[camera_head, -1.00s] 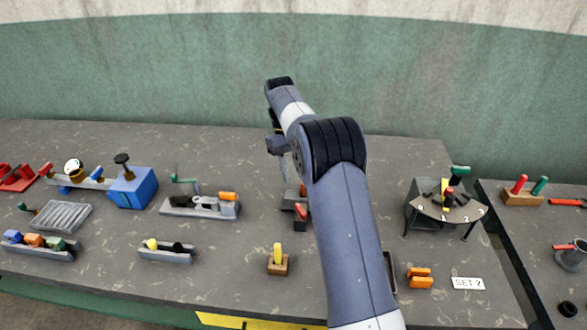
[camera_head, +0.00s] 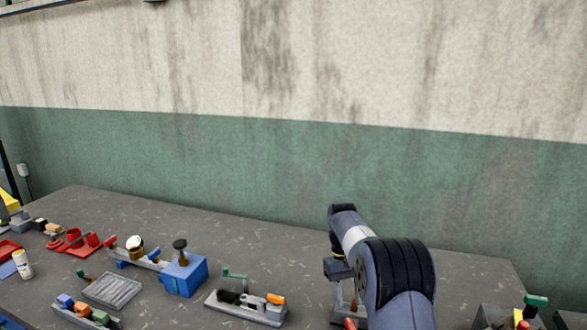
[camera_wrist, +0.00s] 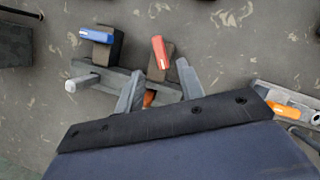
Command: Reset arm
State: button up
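My gripper (camera_wrist: 159,68) is open in the wrist view, its two grey fingers apart and pointing down toward the bench. Below them is a grey bar fixture (camera_wrist: 88,76) with a red handle (camera_wrist: 158,51) and a blue handle (camera_wrist: 98,34). A small orange-brown piece (camera_wrist: 150,98) shows between the fingers; I cannot tell whether anything touches it. In the head view my arm (camera_head: 397,285) reaches over the bench at lower right, and it mostly hides the gripper and fixture.
The bench (camera_head: 130,217) holds a blue box (camera_head: 184,275) with a black knob, a grey clamp fixture (camera_head: 245,306) with an orange handle, a ribbed grey tray (camera_head: 112,290) and red stands (camera_head: 82,240). A curved stand is partly cut off at lower right. The wall (camera_head: 250,170) stands behind.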

aim_at(351, 325)
jog(key=x, duration=0.6)
jog(key=shift+s+f+p, duration=0.2)
jog(key=shift+p, duration=0.2)
